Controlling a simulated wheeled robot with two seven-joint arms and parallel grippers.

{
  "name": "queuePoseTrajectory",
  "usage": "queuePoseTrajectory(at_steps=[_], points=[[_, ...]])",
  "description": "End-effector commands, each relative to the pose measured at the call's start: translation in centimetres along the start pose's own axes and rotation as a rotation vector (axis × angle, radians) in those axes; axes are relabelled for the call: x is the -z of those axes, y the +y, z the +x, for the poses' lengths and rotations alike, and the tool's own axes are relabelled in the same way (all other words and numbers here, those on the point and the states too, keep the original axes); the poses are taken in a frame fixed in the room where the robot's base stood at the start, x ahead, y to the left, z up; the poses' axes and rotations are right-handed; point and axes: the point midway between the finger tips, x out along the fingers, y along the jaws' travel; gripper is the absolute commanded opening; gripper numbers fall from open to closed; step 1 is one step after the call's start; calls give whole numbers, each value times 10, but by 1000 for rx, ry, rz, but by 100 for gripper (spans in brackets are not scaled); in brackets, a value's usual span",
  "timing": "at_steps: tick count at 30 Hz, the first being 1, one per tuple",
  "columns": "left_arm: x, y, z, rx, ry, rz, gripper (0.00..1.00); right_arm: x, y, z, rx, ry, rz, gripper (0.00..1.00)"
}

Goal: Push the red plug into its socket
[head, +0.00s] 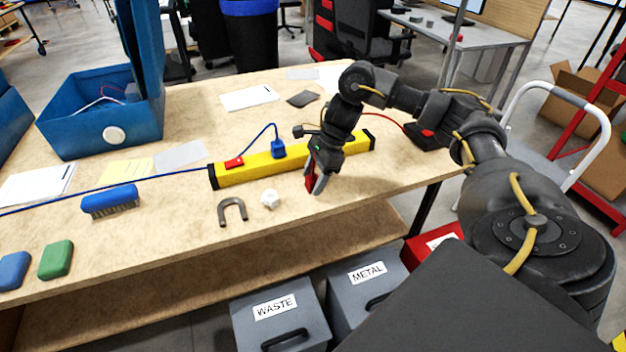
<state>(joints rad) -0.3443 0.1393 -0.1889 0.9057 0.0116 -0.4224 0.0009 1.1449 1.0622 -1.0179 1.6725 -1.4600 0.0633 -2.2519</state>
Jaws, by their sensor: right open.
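The yellow power strip (245,172) lies across the table, with a blue plug (278,149) standing in it and a red switch (234,162) near its left end. My right gripper (317,184) points down at the front edge of the strip, right of the blue plug, and is open. A red piece (310,178) shows at its fingertips; I cannot tell whether it is the red plug or part of the gripper. A red cable (385,119) runs from a black box (428,136) and passes behind my right arm. The red socket is hidden or not distinguishable. My left gripper is not in view.
A horseshoe magnet (232,212) and a white nut (270,199) lie in front of the strip. A blue brush (110,200) and a blue bin (100,130) are at left. Grey boxes (280,318) stand below the table's front edge. Bare table surrounds the magnet.

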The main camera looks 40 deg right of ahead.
Motion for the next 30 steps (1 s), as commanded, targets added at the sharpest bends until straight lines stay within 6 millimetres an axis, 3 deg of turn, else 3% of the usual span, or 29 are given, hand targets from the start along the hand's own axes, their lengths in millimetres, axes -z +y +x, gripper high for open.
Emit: queuePoseTrajectory(at_steps=[13,23,30], points=[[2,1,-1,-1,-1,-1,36,0,0,6,1,0,-1,57],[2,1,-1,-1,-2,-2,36,0,0,6,1,0,-1,14],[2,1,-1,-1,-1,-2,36,0,0,5,2,-1,-1,12]])
